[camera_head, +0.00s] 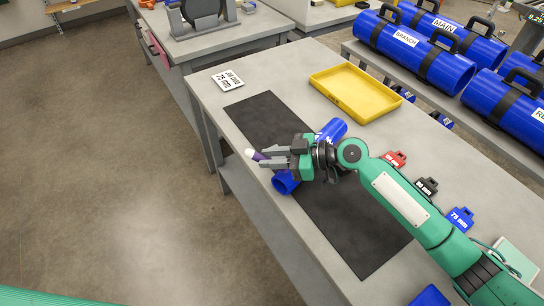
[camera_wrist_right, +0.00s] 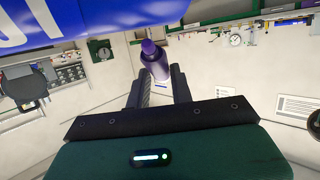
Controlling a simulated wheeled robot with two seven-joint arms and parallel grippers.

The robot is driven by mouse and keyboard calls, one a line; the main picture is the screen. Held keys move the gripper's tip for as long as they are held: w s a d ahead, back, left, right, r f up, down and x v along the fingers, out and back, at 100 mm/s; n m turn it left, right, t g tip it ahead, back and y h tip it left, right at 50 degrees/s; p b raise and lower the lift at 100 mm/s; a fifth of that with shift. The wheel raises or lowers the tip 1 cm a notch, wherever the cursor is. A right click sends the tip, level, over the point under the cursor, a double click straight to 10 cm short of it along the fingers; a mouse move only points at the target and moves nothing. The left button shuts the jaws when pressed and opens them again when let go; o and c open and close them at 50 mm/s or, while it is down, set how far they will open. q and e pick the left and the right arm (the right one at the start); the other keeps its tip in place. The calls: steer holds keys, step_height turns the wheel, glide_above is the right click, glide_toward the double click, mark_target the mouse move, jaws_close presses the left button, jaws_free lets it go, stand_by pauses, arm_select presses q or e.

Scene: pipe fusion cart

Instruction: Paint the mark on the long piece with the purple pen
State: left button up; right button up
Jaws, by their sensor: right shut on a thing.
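My right gripper (camera_head: 266,157) is shut on the purple pen (camera_head: 258,156), whose white end points left in the head view. The pen (camera_wrist_right: 154,62) also stands between the fingers in the right wrist view. The blue long piece seems to lie across the black mat (camera_head: 350,232) under my right gripper. One blue end (camera_head: 285,183) shows below the gripper and another blue part (camera_head: 331,130) above it; the middle is hidden. I cannot see a mark on it. A blue surface with white letters (camera_wrist_right: 90,15) fills the top of the wrist view. My left gripper is out of view.
A yellow tray (camera_head: 355,92) and a white 75 mm card (camera_head: 228,80) are on the grey table. Large blue cylinders (camera_head: 415,52) stand on a shelf behind.

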stand_by(0.3)
steer(key=shift+f+b, duration=0.2)
steer(key=shift+b, duration=0.1)
stand_by(0.7)
stand_by(0.8)
steer(key=shift+r+p, duration=1.55)
steer(key=shift+r, duration=1.95)
steer(key=shift+r, duration=0.1)
